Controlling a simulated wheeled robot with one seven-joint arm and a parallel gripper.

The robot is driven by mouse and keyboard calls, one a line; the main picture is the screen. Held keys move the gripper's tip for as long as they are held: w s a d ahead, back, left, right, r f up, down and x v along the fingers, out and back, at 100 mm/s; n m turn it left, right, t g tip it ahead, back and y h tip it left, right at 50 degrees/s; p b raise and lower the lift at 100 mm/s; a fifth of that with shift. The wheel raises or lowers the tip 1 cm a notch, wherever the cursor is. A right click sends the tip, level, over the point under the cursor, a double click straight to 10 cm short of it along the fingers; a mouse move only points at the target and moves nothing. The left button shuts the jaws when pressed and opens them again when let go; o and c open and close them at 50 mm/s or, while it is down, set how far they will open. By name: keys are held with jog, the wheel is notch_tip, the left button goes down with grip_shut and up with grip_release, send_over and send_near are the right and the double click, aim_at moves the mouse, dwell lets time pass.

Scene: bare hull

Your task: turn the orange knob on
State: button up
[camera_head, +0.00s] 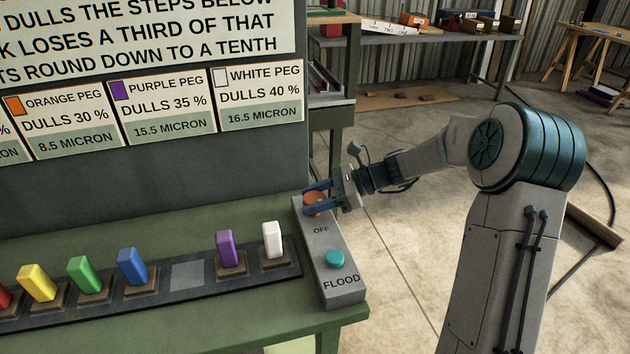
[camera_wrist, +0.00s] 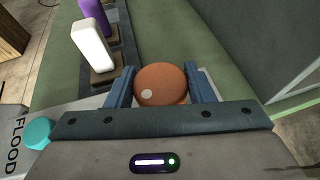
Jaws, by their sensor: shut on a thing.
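The orange knob (camera_head: 314,203) stands at the far end of a grey control box (camera_head: 345,290) on the green bench's right edge. The word OFF is printed on the box just below it. In the wrist view the knob (camera_wrist: 163,84) is round, with a pale dot on its lower left. My gripper (camera_head: 316,196) reaches in from the right and is shut on the knob, one blue finger on each side. In the wrist view my gripper's fingers (camera_wrist: 162,88) flank the knob closely.
A teal button (camera_head: 335,259) marked FLOOD is at the box's near end. A row of coloured pegs, with a white peg (camera_head: 272,240) closest to the box, stands in a dark strip on the bench. A sign board (camera_head: 150,180) rises behind.

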jog(key=n+g+h+p, duration=0.1)
jog(key=n+g+p, duration=0.1)
jog(key=g+p, duration=0.1)
jog(key=n+g+h+p, duration=0.1)
jog(key=n+g+p, duration=0.2)
jog(key=shift+r+n, duration=0.2)
jog(key=shift+n, duration=0.1)
jog(key=n+g+h+p, duration=0.1)
jog(key=n+g, duration=0.1)
jog(key=shift+f+n+g+h+p, duration=0.1)
jog(key=shift+n+g+h+p, duration=0.2)
jog(key=shift+h, duration=0.1)
jog(key=shift+n+g+h+p, duration=0.45)
jog(key=shift+n+g+h, duration=0.65)
jog(key=shift+n+h, duration=0.45)
jog(key=shift+n, duration=0.25)
jog(key=o, duration=1)
